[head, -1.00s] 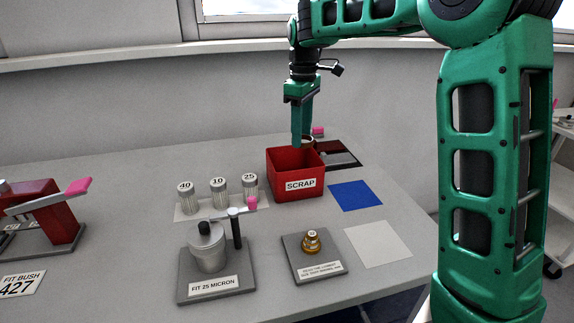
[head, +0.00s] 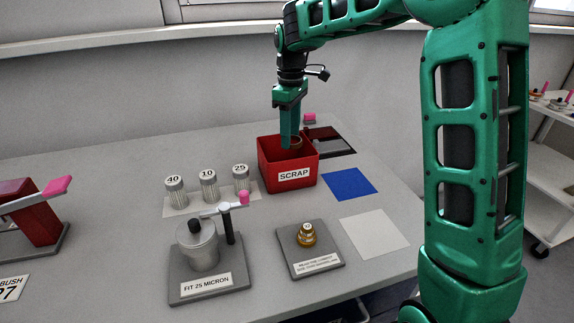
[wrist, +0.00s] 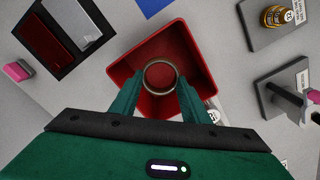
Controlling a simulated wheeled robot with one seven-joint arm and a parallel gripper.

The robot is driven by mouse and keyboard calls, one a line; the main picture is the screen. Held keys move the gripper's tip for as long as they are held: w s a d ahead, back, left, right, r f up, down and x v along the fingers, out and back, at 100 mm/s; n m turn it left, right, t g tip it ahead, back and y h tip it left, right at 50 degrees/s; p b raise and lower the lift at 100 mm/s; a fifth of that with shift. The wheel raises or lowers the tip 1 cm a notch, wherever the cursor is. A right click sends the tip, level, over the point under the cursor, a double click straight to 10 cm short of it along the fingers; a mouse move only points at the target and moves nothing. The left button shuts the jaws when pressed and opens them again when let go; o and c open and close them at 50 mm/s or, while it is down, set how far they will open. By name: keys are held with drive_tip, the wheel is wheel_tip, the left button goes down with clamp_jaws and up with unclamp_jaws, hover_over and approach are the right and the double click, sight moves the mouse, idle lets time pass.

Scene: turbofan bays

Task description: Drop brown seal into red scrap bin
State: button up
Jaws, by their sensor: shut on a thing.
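The brown seal (wrist: 160,76) is a thin ring held between the two fingertips of my gripper (wrist: 158,90). In the head view the seal (head: 297,143) shows partly behind the fingers of my gripper (head: 289,146). My gripper points down and is shut on the seal. The red scrap bin (head: 277,166) is an open box with a SCRAP label on its front. In the wrist view the seal lies over the opening of the bin (wrist: 122,70). The exact depth of the seal against the rim is hard to tell.
A dark tray with a red part (head: 330,139) and a pink-topped item (head: 309,118) are behind the bin. A blue mat (head: 350,184) lies to its right. Labelled filter cylinders (head: 208,185) stand to its left. A filter-fit stand (head: 203,254) and a gauge plate (head: 312,262) are in front.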

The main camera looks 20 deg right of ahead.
drive_tip(key=shift+f, duration=0.1)
drive_tip(key=o, duration=1.2)
wheel_tip(320, 180, up, 11)
drive_tip(key=shift+f, duration=0.15)
